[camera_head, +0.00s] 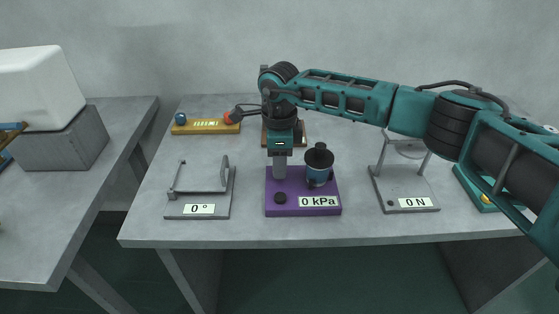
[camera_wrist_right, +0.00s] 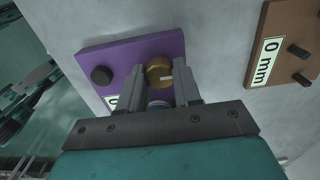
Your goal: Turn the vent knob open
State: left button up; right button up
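The purple vent unit (camera_head: 320,193) stands near the table's front and reads 0 kPa. It carries a black round button (camera_head: 280,198) and a blue cup with a black top (camera_head: 319,163). My right gripper (camera_head: 279,175) points down over its back left part. Whether the fingers touch the knob I cannot tell. The head view hides the knob behind the gripper. My left gripper is not in view.
A grey 0° fixture (camera_head: 199,210) stands to the left, a 0 N stand (camera_head: 405,188) to the right. A brown 0 mm unit (camera_wrist_right: 283,45) and a yellow unit (camera_head: 206,127) are behind. A grey block (camera_head: 75,140) bears a white box (camera_head: 40,85) on the left table.

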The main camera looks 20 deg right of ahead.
jog(key=c, duration=0.5)
